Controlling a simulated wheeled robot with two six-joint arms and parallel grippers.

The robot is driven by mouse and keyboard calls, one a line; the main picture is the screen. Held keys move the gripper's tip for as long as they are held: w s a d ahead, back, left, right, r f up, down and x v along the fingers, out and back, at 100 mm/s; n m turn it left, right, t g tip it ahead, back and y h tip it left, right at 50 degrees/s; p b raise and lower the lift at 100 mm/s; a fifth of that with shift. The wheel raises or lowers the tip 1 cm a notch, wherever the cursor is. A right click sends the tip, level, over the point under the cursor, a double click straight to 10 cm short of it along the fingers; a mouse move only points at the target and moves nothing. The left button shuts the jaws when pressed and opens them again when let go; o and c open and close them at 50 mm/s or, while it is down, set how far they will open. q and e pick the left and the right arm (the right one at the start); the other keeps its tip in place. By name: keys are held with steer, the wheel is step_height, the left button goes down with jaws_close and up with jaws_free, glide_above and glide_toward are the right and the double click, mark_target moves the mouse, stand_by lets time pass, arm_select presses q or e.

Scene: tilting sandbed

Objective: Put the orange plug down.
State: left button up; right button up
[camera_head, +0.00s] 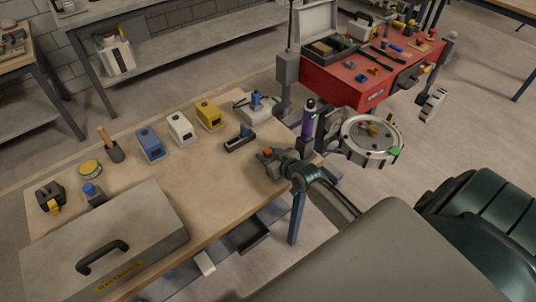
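The orange plug (267,152) shows as a small orange patch at the fingertips of my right gripper (268,159). The gripper appears shut on it, low over the right edge of the wooden workbench (215,150). The fingers hide most of the plug, and I cannot tell whether it touches the bench top. My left gripper is not in view.
A black holder with a blue part (241,141) stands just left of the gripper. Yellow (209,115), white (181,128) and blue (151,144) boxes stand behind. A large grey case (105,240) fills the front left. A purple bottle (308,118) and round tray (372,140) are right.

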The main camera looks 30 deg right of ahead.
steer(key=shift+o, duration=0.3)
steer(key=shift+r, duration=0.1)
steer(key=shift+s+r, duration=0.1)
steer(key=shift+s, duration=0.05)
steer(key=p+v, duration=0.1)
steer(key=v, duration=1)
steer(key=shift+s+d+r, duration=0.1)
steer(key=shift+s+r, duration=0.1)
steer(key=shift+s, duration=0.15)
